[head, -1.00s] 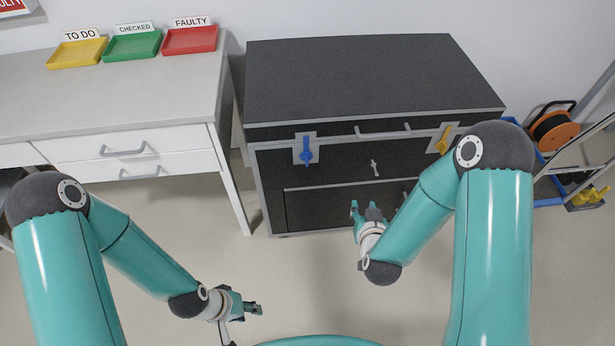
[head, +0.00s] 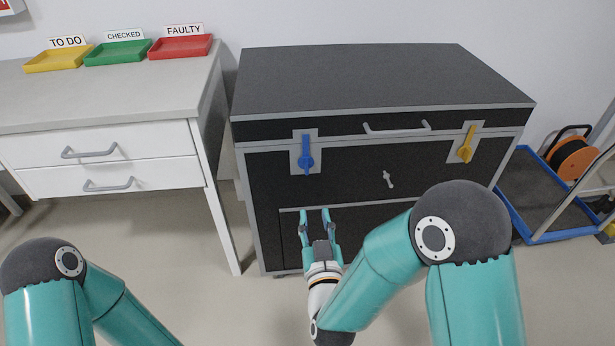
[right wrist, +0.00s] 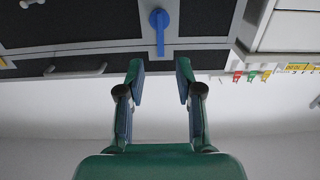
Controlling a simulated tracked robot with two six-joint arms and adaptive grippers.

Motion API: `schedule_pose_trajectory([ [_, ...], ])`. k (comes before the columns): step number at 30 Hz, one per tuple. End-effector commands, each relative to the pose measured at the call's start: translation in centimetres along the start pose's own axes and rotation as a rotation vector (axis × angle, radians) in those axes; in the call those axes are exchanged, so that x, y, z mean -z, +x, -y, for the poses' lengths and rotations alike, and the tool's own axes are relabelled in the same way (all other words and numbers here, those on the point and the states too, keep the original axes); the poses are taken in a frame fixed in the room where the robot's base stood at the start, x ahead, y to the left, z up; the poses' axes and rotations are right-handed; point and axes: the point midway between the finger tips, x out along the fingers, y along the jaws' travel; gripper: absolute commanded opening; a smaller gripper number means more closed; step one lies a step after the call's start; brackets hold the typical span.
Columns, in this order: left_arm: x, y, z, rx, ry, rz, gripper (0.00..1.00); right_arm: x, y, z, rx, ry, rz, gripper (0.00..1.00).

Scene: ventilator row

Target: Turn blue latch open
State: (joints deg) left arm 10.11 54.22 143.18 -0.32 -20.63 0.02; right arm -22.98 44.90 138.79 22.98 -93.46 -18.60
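The blue latch (head: 306,157) sits on a grey plate at the front left of a black case (head: 385,82). Its handle stands vertical, with the long part pointing up from its round hub. My right gripper (head: 315,214) is open and empty, below the latch and apart from it, with fingers pointing toward the case. The right wrist view, which is upside down, shows the latch (right wrist: 159,32) ahead, between the lines of the open fingers (right wrist: 160,72). Only part of my left arm shows; its gripper is out of view.
A yellow latch (head: 467,145) is at the case's front right, with a grey handle (head: 397,128) between the latches and a small grey knob (head: 389,179) lower down. A white drawer table (head: 110,100) stands left. A blue-edged trolley (head: 545,195) is at right.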

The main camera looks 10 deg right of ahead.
Motion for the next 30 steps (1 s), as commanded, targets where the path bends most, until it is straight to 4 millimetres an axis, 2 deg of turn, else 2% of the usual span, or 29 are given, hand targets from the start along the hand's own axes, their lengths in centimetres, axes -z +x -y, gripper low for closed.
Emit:
schedule_pose_trajectory([
  [18,0.0,0.6,0.2,0.000,0.000,0.000,0.40,-0.1,12.3,-0.2,-0.003,0.000,-0.001,0.35],
  [24,0.0,0.8,0.3,0.000,0.000,0.000,0.40,-0.1,14.7,-0.1,-0.001,-0.002,0.001,0.35],
  [30,0.0,0.8,0.3,0.000,0.000,0.000,0.40,0.0,15.5,-0.1,0.000,-0.002,0.001,0.35],
])
